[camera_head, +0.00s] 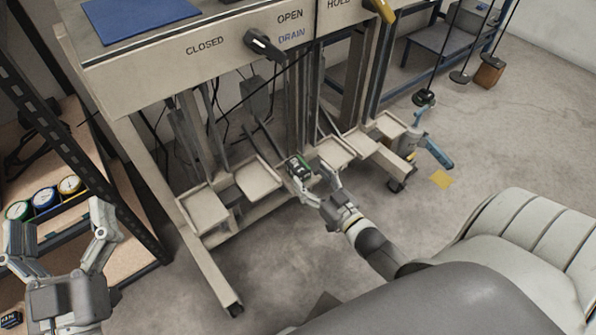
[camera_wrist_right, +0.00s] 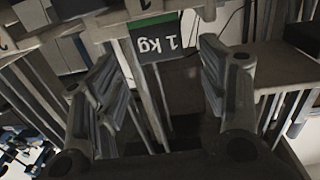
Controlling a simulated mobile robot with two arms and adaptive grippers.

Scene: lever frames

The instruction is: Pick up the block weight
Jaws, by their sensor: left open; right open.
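A block weight (camera_head: 298,168) with dark and green faces stands by the low trays of the lever frame. My right gripper (camera_head: 314,184) is just in front of the block in the head view. In its wrist view the right gripper (camera_wrist_right: 160,88) has its fingers spread, with the block past their tips and nothing held. My left gripper (camera_head: 60,228) is open and empty at the lower left. Another small dark block (camera_head: 10,320) lies at the lower left corner.
The lever frame has a front panel (camera_head: 205,46) marked CLOSED, OPEN and HOLD, with a black handle (camera_head: 263,44). Low trays (camera_head: 258,180) line its base. A shelf (camera_head: 130,235) with round gauges (camera_head: 45,198) stands at left. The floor (camera_head: 480,140) at right is mostly clear.

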